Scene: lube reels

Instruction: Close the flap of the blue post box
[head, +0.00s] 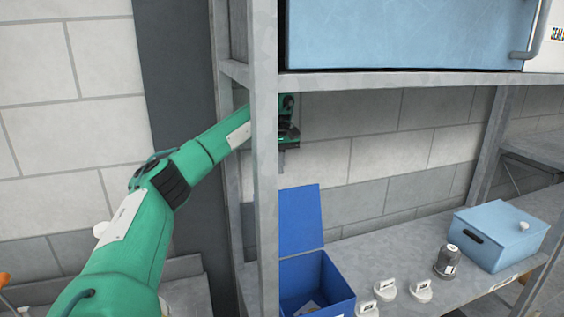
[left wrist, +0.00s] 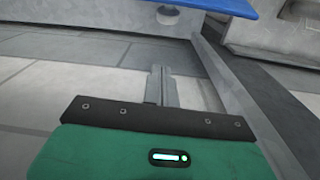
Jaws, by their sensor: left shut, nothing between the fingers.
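The blue post box (head: 325,296) stands on the lower shelf in the head view, partly cut off by the bottom edge. Its flap (head: 300,219) is open and stands upright at the back left of the box. Some papers or small items show inside, not clearly. My left gripper (head: 281,159) is above the flap, apart from it, and partly hidden behind the grey shelf post. In the left wrist view its fingers (left wrist: 160,88) are shut with nothing between them. A blue edge (left wrist: 210,6) crosses the top of that view, likely the flap. My right gripper is not in view.
The grey shelf post (head: 264,180) stands in front of my left forearm. A light blue box (head: 505,238) with a white knob, a dark jar (head: 447,262) and several white labelled pieces (head: 421,291) are on the shelf. A light blue cabinet (head: 400,35) is overhead.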

